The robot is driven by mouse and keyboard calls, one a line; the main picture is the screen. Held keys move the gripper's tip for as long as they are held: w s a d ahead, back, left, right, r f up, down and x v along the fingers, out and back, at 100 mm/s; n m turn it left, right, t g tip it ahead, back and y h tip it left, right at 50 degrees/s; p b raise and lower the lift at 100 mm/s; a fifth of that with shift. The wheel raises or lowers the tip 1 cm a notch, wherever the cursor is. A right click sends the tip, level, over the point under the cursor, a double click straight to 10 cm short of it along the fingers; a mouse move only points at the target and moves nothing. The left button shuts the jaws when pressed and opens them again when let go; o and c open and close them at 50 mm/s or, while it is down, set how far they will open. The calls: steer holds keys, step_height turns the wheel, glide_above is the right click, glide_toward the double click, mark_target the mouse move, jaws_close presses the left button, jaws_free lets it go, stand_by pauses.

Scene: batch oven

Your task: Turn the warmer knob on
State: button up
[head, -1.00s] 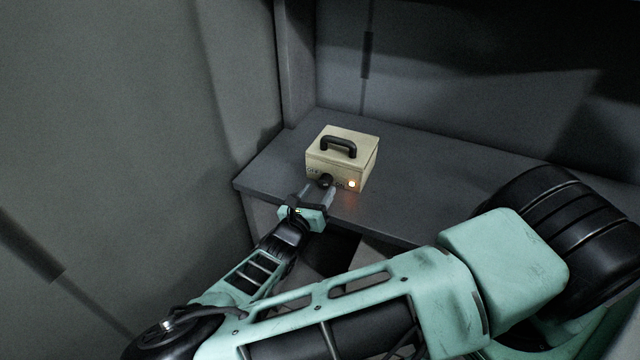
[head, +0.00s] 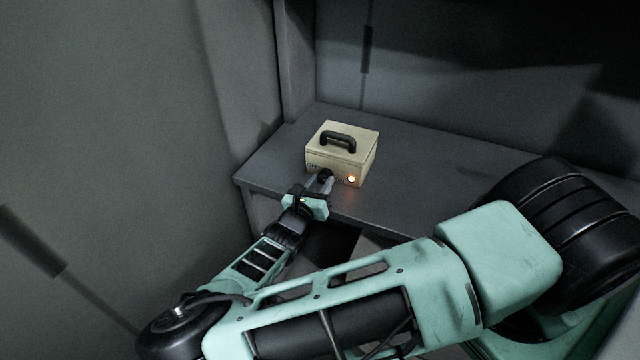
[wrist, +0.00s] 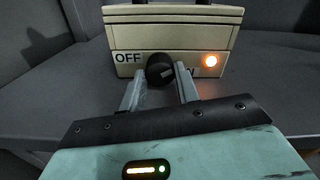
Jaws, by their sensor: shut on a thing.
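The warmer is a cream box (head: 340,148) with a black carrying handle on top, standing on the grey shelf; it also shows in the wrist view (wrist: 180,32). Its black round knob (wrist: 160,70) is on the front face, between the word OFF (wrist: 128,57) at left and a partly hidden label at right. An orange light (wrist: 210,61) glows at the right of the front face. My gripper (wrist: 161,82) is shut on the knob, one finger at each side. The pale mark on the knob is tilted and points up to the right.
The grey shelf (head: 450,190) is bare to the right of the warmer. A grey wall (head: 120,100) stands close on the left, and an upright post (head: 294,60) and back panel stand behind. The shelf's front edge lies just under my gripper.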

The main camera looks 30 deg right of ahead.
steer(key=shift+m, duration=0.3)
steer(key=shift+m+b, duration=0.55)
steer(key=shift+m, duration=1.95)
steer(key=o, duration=1)
steer(key=shift+c, duration=0.2)
